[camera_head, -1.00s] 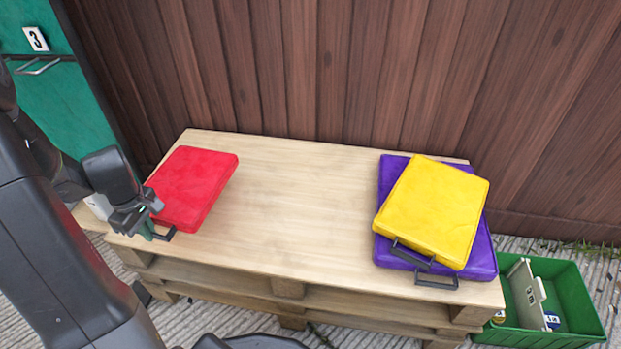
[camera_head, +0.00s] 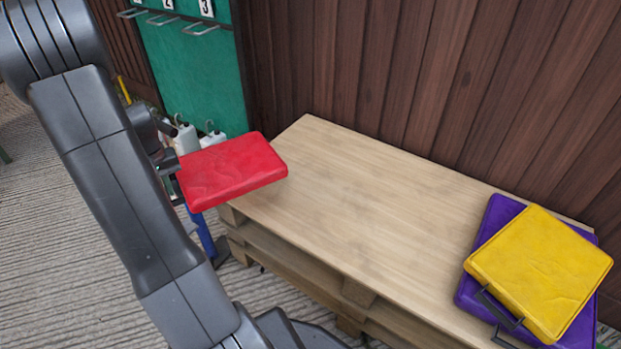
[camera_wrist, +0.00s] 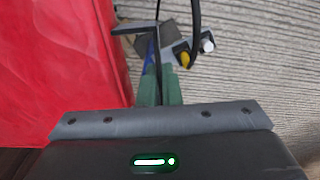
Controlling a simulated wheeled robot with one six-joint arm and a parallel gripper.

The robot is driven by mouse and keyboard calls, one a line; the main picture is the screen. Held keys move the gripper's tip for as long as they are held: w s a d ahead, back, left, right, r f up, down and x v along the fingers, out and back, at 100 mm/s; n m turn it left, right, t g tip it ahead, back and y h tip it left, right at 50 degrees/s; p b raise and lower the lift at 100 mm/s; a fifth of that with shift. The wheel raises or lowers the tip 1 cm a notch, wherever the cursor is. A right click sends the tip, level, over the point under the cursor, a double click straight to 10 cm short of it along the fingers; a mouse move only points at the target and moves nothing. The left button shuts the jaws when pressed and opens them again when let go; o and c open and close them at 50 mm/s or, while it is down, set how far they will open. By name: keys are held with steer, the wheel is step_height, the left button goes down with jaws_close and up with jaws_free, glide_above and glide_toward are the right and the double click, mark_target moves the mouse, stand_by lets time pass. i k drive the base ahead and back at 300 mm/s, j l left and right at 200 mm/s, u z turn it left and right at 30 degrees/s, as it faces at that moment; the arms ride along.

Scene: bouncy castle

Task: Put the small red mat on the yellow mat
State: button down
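The small red mat (camera_head: 231,170) is off the tabletop, roughly level, over the table's left end and partly beyond its edge. My gripper (camera_head: 174,163) is at the mat's left side, shut on its dark handle, which is mostly hidden in the head view. The wrist view shows the red mat (camera_wrist: 60,70) at left and the green fingers of my gripper (camera_wrist: 160,86) beside it. The yellow mat (camera_head: 540,268) lies flat, turned at an angle, on top of a purple mat (camera_head: 497,215) at the table's right end. Both have dark handles at the front.
The wooden pallet table (camera_head: 345,205) is bare between the red mat and the stack. A plank wall (camera_head: 420,80) runs behind it. A green board (camera_head: 190,75) with hooks and number plates stands at back left, with white bottles (camera_head: 212,137) below it.

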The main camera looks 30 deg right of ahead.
mark_target(537, 259)
steer(key=z, duration=0.95)
steer(key=i+z, duration=0.1)
steer(key=z, duration=0.85)
steer(key=i+z, duration=0.1)
steer(key=z, duration=0.35)
